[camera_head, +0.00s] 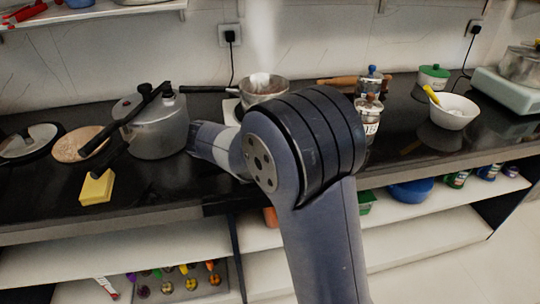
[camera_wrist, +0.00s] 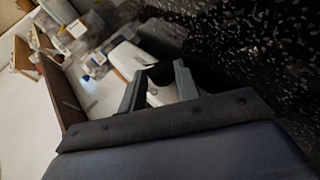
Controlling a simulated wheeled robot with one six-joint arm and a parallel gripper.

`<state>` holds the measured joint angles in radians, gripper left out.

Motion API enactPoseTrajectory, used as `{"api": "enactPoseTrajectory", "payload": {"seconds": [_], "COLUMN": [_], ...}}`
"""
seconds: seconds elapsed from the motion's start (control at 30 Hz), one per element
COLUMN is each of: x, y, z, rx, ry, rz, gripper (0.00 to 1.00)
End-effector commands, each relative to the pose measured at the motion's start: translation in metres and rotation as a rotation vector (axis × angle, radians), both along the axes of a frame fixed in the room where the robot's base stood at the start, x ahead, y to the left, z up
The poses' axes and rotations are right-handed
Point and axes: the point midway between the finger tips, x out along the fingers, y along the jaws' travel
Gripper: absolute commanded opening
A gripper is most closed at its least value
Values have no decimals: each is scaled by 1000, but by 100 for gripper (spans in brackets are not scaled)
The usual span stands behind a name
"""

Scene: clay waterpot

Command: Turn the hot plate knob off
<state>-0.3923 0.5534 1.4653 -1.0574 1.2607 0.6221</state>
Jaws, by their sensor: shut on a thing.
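A steaming saucepan (camera_head: 264,88) stands on a white hot plate (camera_head: 231,111) at the back of the black counter. My arm covers most of the hot plate in the head view, and its knob is hidden there. In the wrist view, my gripper (camera_wrist: 158,75) has its two fingers on either side of a small dark piece, which appears to be the knob (camera_wrist: 160,71), against a pale surface. The fingers are shut on it. The knob's turn position cannot be read.
A pressure cooker (camera_head: 155,124), pans and a yellow sponge (camera_head: 96,188) are on the left. Moka pots (camera_head: 370,103), a white bowl (camera_head: 453,112) and a second, pale-green appliance (camera_head: 508,92) are on the right. Shelves with items lie below the counter.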

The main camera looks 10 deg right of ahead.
Motion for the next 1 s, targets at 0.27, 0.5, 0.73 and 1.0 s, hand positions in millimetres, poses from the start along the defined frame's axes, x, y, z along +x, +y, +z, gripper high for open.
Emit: {"api": "enactPoseTrajectory", "payload": {"seconds": [0.27,0.5,0.73,1.0], "x": [0,0,0,0], "y": [2,2,2,2], "z": [-4,-3,-3,-3], "rx": [-98,-120,-121,-120], "ry": [3,3,3,4], "rz": [0,-1,0,0], "gripper": [8,8,8,46]}}
